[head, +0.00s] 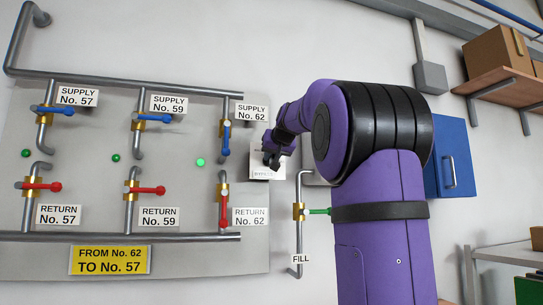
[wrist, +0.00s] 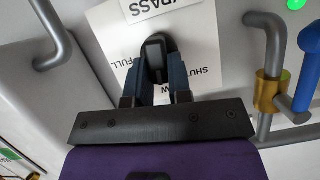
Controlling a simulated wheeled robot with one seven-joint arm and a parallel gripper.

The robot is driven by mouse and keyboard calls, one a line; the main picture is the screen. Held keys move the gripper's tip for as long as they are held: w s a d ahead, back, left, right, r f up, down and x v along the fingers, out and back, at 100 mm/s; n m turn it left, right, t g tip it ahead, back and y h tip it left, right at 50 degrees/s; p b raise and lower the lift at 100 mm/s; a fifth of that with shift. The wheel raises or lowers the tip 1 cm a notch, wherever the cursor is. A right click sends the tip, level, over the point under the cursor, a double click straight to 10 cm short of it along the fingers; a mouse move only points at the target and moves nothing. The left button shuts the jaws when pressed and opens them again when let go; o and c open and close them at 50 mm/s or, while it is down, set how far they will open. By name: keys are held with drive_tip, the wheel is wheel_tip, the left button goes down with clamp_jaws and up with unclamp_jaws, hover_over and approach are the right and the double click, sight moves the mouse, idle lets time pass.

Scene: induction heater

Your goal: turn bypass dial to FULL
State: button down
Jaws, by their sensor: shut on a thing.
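The bypass dial is a dark knob (wrist: 155,47) on a white plate (wrist: 108,38) in the wrist view. The plate's printing appears upside down there, with BYPASS, FULL and SHUT readable in part. My gripper (wrist: 157,66) is shut on the knob, one finger on each side. The fingers and palm hide part of the plate, and I cannot tell which mark the dial points at. In the head view the white bypass plate (head: 262,174) is on the wall right of the No. 62 valves, with my gripper (head: 271,157) against it and the knob hidden.
The No. 62 supply valve has a blue handle (head: 226,137), and its return valve has a red handle (head: 223,202); both are close left of the dial. A fill pipe with a green handle (head: 320,211) stands right. A yellow sign (head: 110,260) hangs below.

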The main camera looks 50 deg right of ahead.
drive_tip(key=m+y, duration=0.1)
drive_tip(key=m+t, duration=0.1)
drive_tip(key=m, duration=0.1)
drive_tip(key=shift+d+f+y, duration=0.2)
drive_tip(key=shift+f+y, duration=0.1)
drive_tip(key=shift+y, duration=0.1)
drive_tip(key=m+t, duration=0.1)
drive_tip(key=m+t+y, duration=0.1)
drive_tip(key=m, duration=0.1)
drive_tip(key=shift+s+d+f, duration=0.1)
drive_tip(key=shift+d+f, duration=0.1)
drive_tip(key=shift+s+f+m+t+y, duration=0.15)
drive_tip(key=shift+m+t, duration=0.3)
drive_tip(key=shift+m, duration=0.6)
drive_tip(key=shift+w+f+m+t+y, duration=0.15)
drive_tip(key=shift+m+t, duration=0.35)
drive_tip(key=shift+m, duration=0.6)
drive_tip(key=shift+s+f+m+t+y, duration=0.15)
drive_tip(key=shift+m+t, duration=0.3)
drive_tip(key=shift+m, duration=0.6)
drive_tip(key=shift+r, duration=0.2)
drive_tip(key=c, duration=1)
unclamp_jaws()
drive_tip(key=shift+w+f, duration=0.1)
drive_tip(key=shift+w, duration=0.1)
drive_tip(key=shift+c, duration=0.2)
drive_tip(key=shift+s, duration=0.1)
drive_tip(key=shift+d, duration=0.1)
